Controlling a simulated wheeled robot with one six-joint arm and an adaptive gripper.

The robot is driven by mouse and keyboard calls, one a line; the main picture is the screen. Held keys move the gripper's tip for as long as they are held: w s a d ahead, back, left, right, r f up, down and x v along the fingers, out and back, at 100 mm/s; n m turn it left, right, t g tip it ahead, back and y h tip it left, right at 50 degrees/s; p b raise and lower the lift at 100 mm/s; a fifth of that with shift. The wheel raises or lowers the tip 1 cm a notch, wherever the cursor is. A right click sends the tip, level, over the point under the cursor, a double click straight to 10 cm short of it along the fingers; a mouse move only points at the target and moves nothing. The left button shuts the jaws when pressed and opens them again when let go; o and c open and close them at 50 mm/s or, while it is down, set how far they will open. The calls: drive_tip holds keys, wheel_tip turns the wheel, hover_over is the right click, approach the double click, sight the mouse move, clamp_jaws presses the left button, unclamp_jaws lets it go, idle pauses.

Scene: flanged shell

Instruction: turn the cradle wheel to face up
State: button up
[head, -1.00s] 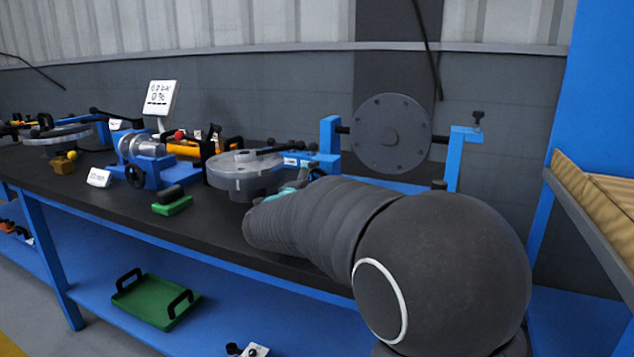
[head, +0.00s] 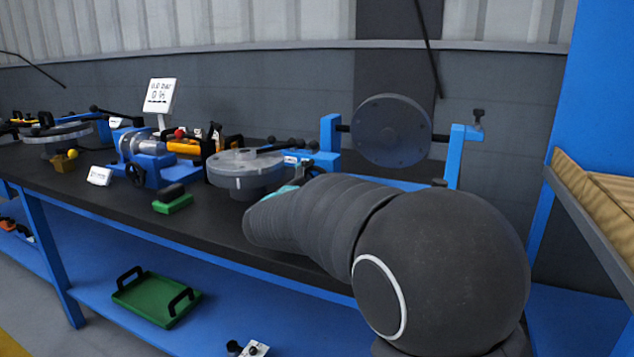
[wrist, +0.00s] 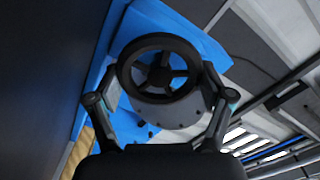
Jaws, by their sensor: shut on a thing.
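The cradle is a blue frame (head: 329,146) with two uprights at the right end of the bench. A dark grey round disc (head: 392,130) with small holes near its rim hangs between the uprights, slightly tilted and still mostly facing outward. In the wrist view a black spoked handwheel (wrist: 160,68) sits between the fingers of my gripper (wrist: 160,78), which are shut on its rim from both sides. Blue cradle parts (wrist: 195,30) show behind the handwheel. In the head view my arm hides the handwheel and most of my gripper.
A grey round flanged part (head: 245,173) with a black-knobbed bar stands left of my arm. A blue fixture (head: 146,165), a green block (head: 173,203) and a white sign (head: 160,96) are farther left. A green tray (head: 157,299) lies on the lower shelf.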

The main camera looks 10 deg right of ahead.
drive_tip(key=o, duration=1.1)
drive_tip(key=shift+c, duration=0.2)
drive_tip(key=v, duration=1.2)
drive_tip(key=shift+d, duration=0.1)
